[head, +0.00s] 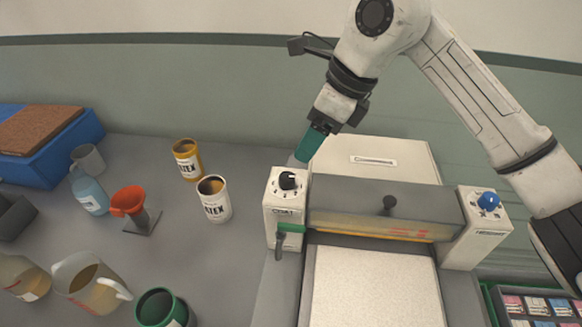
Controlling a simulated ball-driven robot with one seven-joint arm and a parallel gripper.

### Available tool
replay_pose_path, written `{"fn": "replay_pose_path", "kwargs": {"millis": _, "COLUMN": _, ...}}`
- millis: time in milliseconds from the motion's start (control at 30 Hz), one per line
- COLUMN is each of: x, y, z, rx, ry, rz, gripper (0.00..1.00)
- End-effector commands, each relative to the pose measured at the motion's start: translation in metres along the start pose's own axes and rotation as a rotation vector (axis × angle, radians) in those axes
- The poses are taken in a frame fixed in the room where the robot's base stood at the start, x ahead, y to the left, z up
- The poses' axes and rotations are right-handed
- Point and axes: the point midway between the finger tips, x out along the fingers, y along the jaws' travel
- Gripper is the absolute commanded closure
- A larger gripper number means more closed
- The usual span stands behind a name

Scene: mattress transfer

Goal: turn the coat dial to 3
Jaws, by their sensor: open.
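My gripper (303,156) has teal fingers and points down and left, just above and to the right of the dial. It looks apart from the knob, though the exact gap is unclear. It is open, and I see nothing held in it.
A blue dial (489,201) sits on the right housing. A colour-card tray (540,305) is lower right.

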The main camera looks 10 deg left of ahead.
Motion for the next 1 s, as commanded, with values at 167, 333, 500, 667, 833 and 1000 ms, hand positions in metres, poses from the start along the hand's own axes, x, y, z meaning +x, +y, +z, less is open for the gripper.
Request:
{"fn": "replay_pose_path", "kwargs": {"millis": 167, "x": 0.025, "y": 0.002, "z": 0.001, "rx": 0.002, "ry": -0.002, "rz": 0.006, "gripper": 0.4}}
{"fn": "replay_pose_path", "kwargs": {"millis": 333, "x": 0.056, "y": 0.002, "z": 0.002, "rx": 0.002, "ry": -0.004, "rz": 0.007, "gripper": 0.4}}
{"fn": "replay_pose_path", "kwargs": {"millis": 500, "x": 0.083, "y": 0.002, "z": 0.002, "rx": 0.001, "ry": -0.006, "rz": 0.006, "gripper": 0.4}}
{"fn": "replay_pose_path", "kwargs": {"millis": 667, "x": 0.097, "y": 0.002, "z": 0.002, "rx": 0.001, "ry": -0.006, "rz": 0.004, "gripper": 0.4}}
{"fn": "replay_pose_path", "kwargs": {"millis": 833, "x": 0.103, "y": 0.001, "z": 0.002, "rx": 0.0, "ry": -0.006, "rz": 0.002, "gripper": 0.4}}
{"fn": "replay_pose_path", "kwargs": {"millis": 1000, "x": 0.103, "y": 0.001, "z": 0.002, "rx": 0.0, "ry": -0.006, "rz": 0.002, "gripper": 0.4}}
